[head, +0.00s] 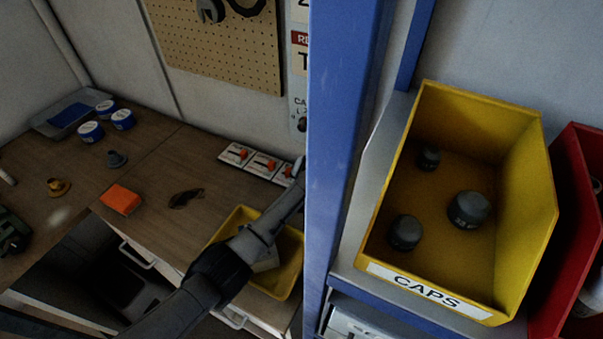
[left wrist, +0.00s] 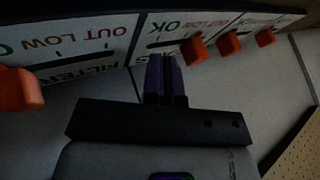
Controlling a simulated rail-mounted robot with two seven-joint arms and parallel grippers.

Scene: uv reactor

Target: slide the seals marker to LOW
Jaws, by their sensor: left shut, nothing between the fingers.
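The seals panel (left wrist: 143,60) is white, seen at an angle in the left wrist view, its title mostly hidden by my fingers. Its orange marker (left wrist: 195,48) sits on a dark slot, near the printed LOW; its exact stop is hard to tell. My left gripper (left wrist: 166,62) is shut and empty, its dark fingertips just left of this marker in that view. Whether they touch is unclear. In the head view my left arm reaches toward the row of marker cards, and its hand is hidden behind the blue post. My right gripper is not in view.
The filter panel (left wrist: 70,60) has its own orange marker (left wrist: 18,90). More orange markers (left wrist: 229,42) stand close on the right. In the head view a yellow bin (head: 284,278) lies under my arm, and the blue post (head: 335,130) stands beside it.

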